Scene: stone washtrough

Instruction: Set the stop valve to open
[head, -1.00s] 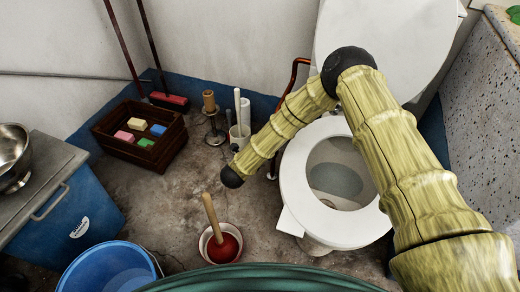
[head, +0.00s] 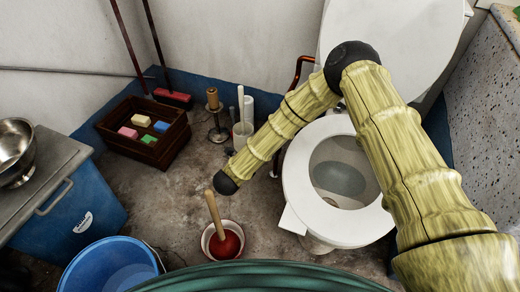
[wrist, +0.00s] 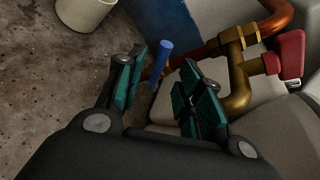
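In the wrist view, brass pipework (wrist: 237,75) with a red-coated part (wrist: 291,54) runs along the right, joined to a copper pipe. A blue cylindrical grip (wrist: 162,64) stands out between and beyond my finger pads. It looks like a valve handle, but its joint to the pipework is hidden behind the fingers. My gripper (wrist: 164,78) is open, with a wide gap between its teal pads. No contact with the blue grip is clear.
The toilet (head: 297,190) stands close to the right of my forearm. A plunger (head: 222,243), a brush holder (head: 241,135) and a paper stand (head: 215,118) are nearby. A blue bucket (head: 75,268) and wooden crate (head: 130,150) are left.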

